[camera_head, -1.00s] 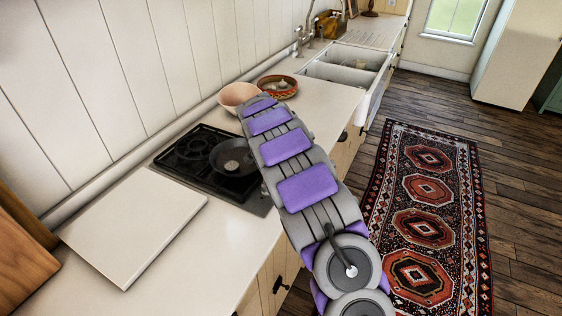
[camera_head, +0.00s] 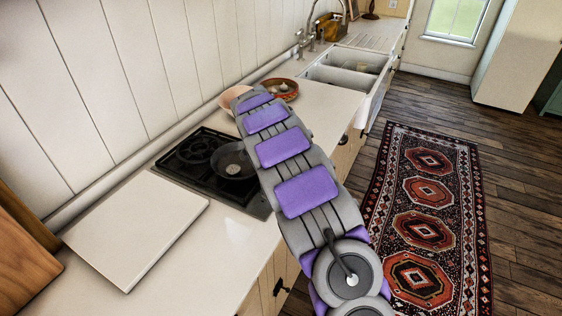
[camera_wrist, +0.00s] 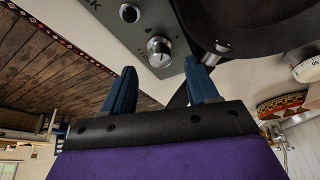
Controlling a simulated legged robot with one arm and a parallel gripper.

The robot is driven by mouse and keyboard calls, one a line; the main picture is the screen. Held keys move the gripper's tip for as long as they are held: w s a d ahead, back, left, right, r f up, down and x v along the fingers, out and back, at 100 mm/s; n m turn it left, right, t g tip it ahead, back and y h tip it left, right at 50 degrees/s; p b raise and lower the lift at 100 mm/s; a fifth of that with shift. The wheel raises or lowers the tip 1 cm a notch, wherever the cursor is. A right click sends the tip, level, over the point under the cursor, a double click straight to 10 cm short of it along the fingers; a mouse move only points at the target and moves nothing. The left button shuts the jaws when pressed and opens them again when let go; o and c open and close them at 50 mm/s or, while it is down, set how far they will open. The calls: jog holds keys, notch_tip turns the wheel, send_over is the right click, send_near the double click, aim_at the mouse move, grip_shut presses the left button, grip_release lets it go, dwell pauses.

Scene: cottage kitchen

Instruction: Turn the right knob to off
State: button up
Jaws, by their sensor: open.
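A silver knob (camera_wrist: 159,50) on the grey stove panel (camera_wrist: 125,38) shows in the wrist view, just beyond the fingertips and roughly between them. A dark round control with a pale ring (camera_wrist: 129,12) sits farther up the same panel. I cannot tell for sure which of the two is the right knob. My gripper (camera_wrist: 160,66) is open, with its two blue fingers apart and nothing between them. In the head view my arm hides the gripper and the knobs. The black stove (camera_head: 190,157) shows left of my arm.
A dark pan (camera_head: 233,160) sits on the stove, and its dark body (camera_wrist: 262,22) is close to the right finger in the wrist view. A white board (camera_head: 135,225) lies left of the stove. A pink bowl (camera_head: 228,97) and a patterned dish (camera_head: 282,88) stand beyond it.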

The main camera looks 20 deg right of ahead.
jog(key=p+v, duration=0.2)
jog(key=v, duration=1.1)
jog(key=shift+p, duration=0.3)
jog(key=shift+w+r, duration=0.1)
jog(key=shift+r, duration=0.05)
